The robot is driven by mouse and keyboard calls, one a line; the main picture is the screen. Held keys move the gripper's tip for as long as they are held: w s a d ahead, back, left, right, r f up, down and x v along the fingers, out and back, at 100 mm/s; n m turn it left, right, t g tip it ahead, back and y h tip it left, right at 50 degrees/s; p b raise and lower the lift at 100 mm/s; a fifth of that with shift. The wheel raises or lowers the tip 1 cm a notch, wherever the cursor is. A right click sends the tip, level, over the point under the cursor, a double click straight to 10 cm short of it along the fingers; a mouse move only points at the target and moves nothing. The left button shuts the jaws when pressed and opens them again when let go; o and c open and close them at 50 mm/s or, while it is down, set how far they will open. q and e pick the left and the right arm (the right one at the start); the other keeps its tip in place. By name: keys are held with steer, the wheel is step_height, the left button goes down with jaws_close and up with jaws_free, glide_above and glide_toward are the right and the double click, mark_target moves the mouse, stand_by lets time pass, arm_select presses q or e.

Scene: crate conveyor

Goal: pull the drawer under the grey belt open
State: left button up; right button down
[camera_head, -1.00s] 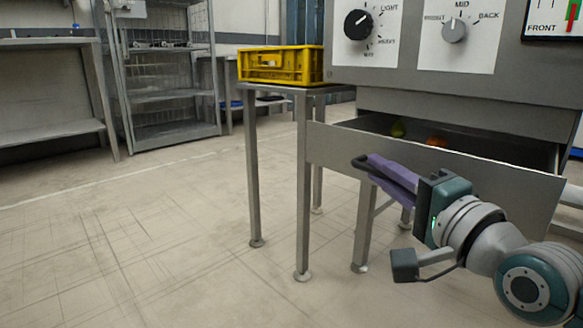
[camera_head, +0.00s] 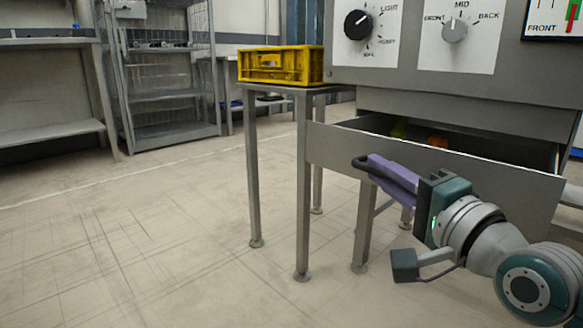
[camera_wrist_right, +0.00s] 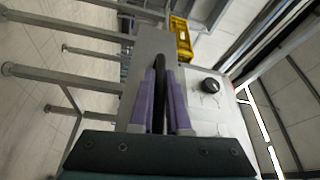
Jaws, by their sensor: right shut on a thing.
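The drawer (camera_head: 430,172) is a grey metal box under the dial panel. It stands open, with its front out from the housing and a dark interior showing. Its black bar handle (camera_head: 362,163) lies along the purple fingers of my right gripper (camera_head: 381,168). In the right wrist view the two fingers are closed on either side of the black handle (camera_wrist_right: 159,85), so the gripper is shut on it. The handle's far part is hidden by the gripper. My left gripper is in neither view.
A green item (camera_head: 399,131) and an orange item (camera_head: 437,141) lie inside the drawer. A yellow crate (camera_head: 281,66) stands on a metal stand to the left. The dial panel (camera_head: 400,60) is above. Floor at left is clear.

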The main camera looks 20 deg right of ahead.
steer(key=s+a+p, duration=0.4)
steer(key=a+p, duration=0.2)
steer(key=a, duration=0.5)
steer(key=shift+s+a, duration=0.35)
steer(key=shift+s, duration=0.05)
steer(key=c, duration=0.9)
jaws_free()
steer(key=s+p, duration=0.1)
steer(key=s, duration=0.2)
steer(key=s+p, duration=0.1)
steer(key=s, duration=0.2)
steer(key=s+p, duration=0.1)
steer(key=s, duration=0.3)
steer(key=shift+f, duration=0.35)
